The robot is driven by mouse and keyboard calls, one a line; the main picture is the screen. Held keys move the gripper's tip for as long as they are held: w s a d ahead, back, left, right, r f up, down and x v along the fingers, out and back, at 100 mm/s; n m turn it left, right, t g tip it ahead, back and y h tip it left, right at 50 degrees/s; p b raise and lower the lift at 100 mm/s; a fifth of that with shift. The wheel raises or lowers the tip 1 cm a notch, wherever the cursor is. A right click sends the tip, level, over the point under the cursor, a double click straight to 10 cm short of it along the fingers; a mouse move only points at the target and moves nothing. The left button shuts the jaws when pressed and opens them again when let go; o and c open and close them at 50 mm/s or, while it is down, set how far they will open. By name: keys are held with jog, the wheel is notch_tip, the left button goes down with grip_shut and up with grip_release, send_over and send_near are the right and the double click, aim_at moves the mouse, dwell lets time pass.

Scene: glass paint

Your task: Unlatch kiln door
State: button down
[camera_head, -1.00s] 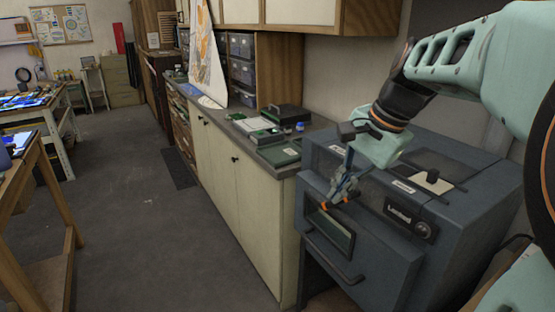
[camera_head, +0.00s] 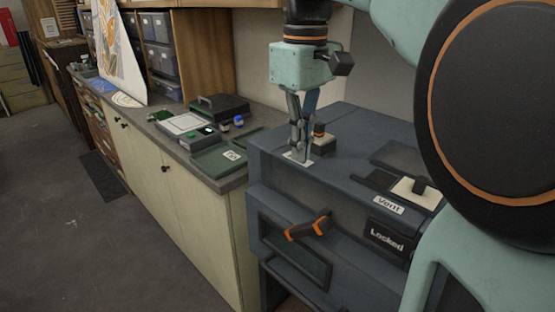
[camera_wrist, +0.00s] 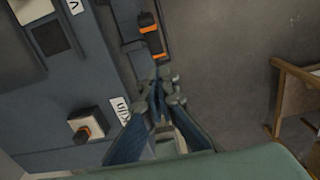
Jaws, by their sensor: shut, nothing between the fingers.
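The dark blue-grey kiln (camera_head: 345,185) stands on the right of the head view. A black handle with orange ends (camera_head: 308,227) sticks out at its front above a dark window; it also shows in the wrist view (camera_wrist: 150,38). A display on the front (camera_head: 388,240) reads "Locked". My gripper (camera_head: 299,158) is shut and empty, pointing down over the kiln's top near its front left edge. Its tips partly cover a white label; the wrist view shows a "Kiln" label (camera_wrist: 118,108) beside my fingers (camera_wrist: 165,95). Whether the tips touch the top is unclear.
A switch with an orange-banded knob (camera_head: 320,138) stands on the kiln top just behind my gripper. A "Vent" label (camera_head: 388,205) and a slider (camera_head: 412,188) lie to the right. The counter (camera_head: 225,180) on the left holds trays and small jars.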

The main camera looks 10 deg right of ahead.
send_near(308, 225)
jog(key=w+a+f, duration=0.2)
jog(key=f, duration=0.1)
jog(key=s+d+f, duration=0.1)
jog(key=shift+s+d+f+b, duration=0.2)
jog(key=shift+s+f+b, duration=0.1)
jog(key=shift+b, duration=0.05)
jog(key=shift+s+d+f, duration=0.25)
jog(key=shift+s+f, duration=0.1)
jog(key=shift+f, duration=0.1)
